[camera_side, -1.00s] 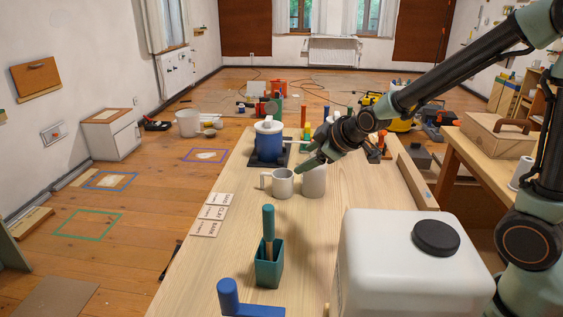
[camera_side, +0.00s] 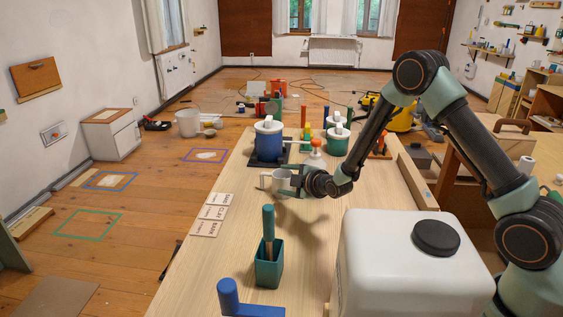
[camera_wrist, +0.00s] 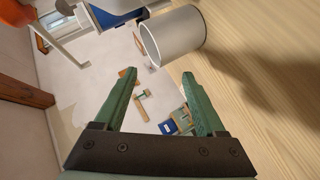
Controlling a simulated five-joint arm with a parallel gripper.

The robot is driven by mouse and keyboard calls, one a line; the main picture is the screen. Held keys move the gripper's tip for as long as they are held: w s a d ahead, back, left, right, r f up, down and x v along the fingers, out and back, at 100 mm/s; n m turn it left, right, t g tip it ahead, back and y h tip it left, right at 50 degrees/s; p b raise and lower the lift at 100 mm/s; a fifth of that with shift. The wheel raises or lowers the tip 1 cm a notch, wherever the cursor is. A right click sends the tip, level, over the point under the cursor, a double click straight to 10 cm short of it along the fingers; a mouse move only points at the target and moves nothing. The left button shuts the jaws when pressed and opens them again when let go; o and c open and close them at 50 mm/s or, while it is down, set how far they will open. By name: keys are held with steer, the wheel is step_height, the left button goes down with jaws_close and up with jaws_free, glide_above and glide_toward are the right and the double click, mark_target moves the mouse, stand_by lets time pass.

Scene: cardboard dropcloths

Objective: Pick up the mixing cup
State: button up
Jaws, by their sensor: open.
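A white mug (camera_side: 280,184) with a handle on its left stands on the wooden table in the side view. My gripper (camera_side: 290,181) is low at the mug's right side and covers part of it. In the wrist view a pale grey cylindrical cup (camera_wrist: 177,36) lies just beyond the open green fingers of my gripper (camera_wrist: 160,73), with nothing between them. I cannot tell which vessel is the mixing cup. The side view does not show whether the fingers touch the mug.
A blue pot (camera_side: 268,144) and green pots (camera_side: 336,141) stand behind. A teal holder (camera_side: 268,265), a blue object (camera_side: 235,300) and a large white canister (camera_side: 385,260) are nearer. Cards (camera_side: 210,214) lie at the table's left edge.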

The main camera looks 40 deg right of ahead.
mark_target(276, 178)
steer(key=shift+x, duration=4.05)
steer(key=shift+a, duration=0.1)
